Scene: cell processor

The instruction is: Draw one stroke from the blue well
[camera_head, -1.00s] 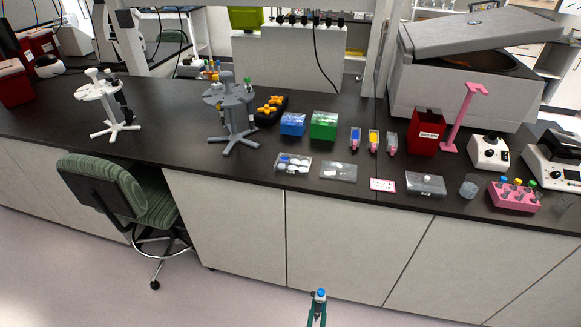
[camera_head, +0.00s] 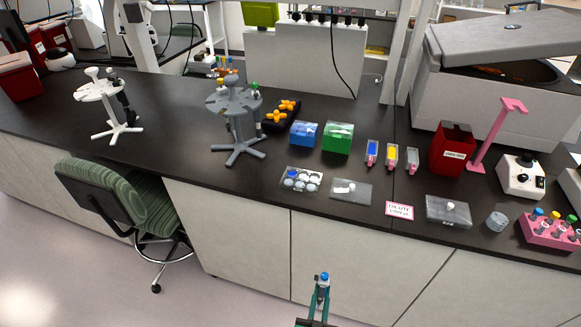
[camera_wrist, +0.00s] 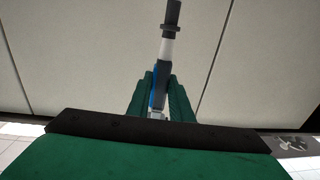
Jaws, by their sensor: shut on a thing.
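My gripper (camera_head: 319,303) is low in front of the bench cabinets, shut on a slim pipette (camera_head: 324,278) with a blue top. In the wrist view, the green fingers (camera_wrist: 160,102) close around the pipette (camera_wrist: 167,45), whose grey and black shaft points away from me. A narrow trough with blue in it (camera_head: 372,153) stands on the bench, left of a yellow one (camera_head: 391,157) and a pale one (camera_head: 412,160). A clear multi-well plate (camera_head: 301,180) with round, partly bluish wells lies nearer the front edge. The gripper is well apart from all of these.
On the black bench (camera_head: 190,150) stand a grey pipette carousel (camera_head: 235,105), a blue box (camera_head: 303,135), a green box (camera_head: 337,138), a red bin (camera_head: 452,150) and a pink rack (camera_head: 550,232). A green chair (camera_head: 120,205) stands at left.

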